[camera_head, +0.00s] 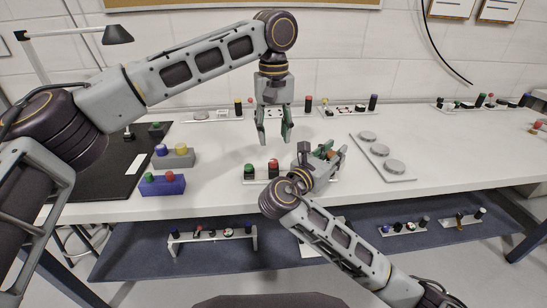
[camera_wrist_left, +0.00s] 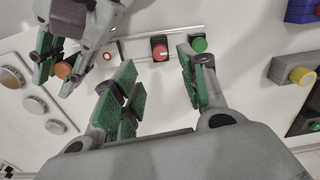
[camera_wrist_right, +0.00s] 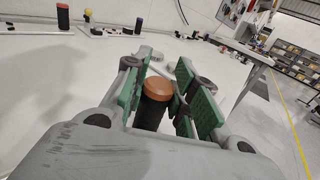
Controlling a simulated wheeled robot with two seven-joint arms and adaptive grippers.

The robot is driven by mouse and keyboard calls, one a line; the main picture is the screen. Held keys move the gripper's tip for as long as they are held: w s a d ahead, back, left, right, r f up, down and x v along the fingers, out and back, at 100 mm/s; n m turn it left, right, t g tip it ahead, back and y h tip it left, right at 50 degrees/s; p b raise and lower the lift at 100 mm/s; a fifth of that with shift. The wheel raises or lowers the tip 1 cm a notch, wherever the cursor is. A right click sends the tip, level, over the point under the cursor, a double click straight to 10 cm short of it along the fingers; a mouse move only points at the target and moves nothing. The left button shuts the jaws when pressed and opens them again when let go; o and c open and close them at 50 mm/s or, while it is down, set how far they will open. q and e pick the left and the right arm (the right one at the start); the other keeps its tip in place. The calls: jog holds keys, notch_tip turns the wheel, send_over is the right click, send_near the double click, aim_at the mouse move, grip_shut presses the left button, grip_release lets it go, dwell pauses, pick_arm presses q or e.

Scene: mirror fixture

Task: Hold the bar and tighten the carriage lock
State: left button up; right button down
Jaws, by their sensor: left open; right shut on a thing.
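A pale rail fixture (camera_head: 311,178) lies on the white table and carries a green-topped knob (camera_head: 249,171) and a red-topped knob (camera_head: 273,166). The left wrist view also shows the green top (camera_wrist_left: 199,45), the red top (camera_wrist_left: 159,47) and a small red button (camera_wrist_left: 108,57). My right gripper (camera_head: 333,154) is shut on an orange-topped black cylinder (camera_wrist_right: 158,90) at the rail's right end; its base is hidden. My left gripper (camera_head: 274,137) is open and empty, pointing down above the rail. I cannot tell which part is the bar or the carriage lock.
A grey box (camera_head: 174,160) and a blue box (camera_head: 162,186), both with coloured knobs, stand at left. A plate with three discs (camera_head: 410,177) lies at right. More rails with knobs line the table's back and the lower shelf (camera_head: 280,255). The front right tabletop is clear.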

aim_at(274, 161)
pick_arm(q)
jog(key=shift+f, duration=4.1)
jog(key=shift+c, duration=0.2)
grip_shut()
